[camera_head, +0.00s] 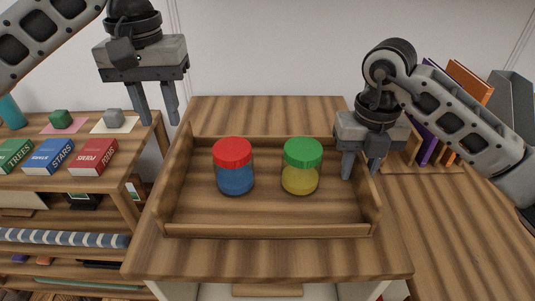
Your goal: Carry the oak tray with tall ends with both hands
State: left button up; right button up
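The oak tray (268,230) with tall ends lies flat on a wooden cabinet top. It holds a blue jar with a red lid (234,166) and a yellow jar with a green lid (301,166), both upright and apart. My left gripper (160,138) is open and empty, above and left of the tray's left end (172,185). My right gripper (361,175) is at the tray's right end (369,203), its fingers apart, one seeming inside the end and one outside. I cannot tell whether they touch it.
A shelf unit (130,190) with several boxes and small blocks stands at the left, beneath and beside my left gripper. Books and binders (465,85) stand at the back right on another wooden surface (450,220). The cabinet top (265,262) is bare in front of and behind the tray.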

notch_tip(320, 180, up, 12)
jog(key=shift+f, duration=0.25)
jog(key=shift+f, duration=0.1)
dwell(0.4)
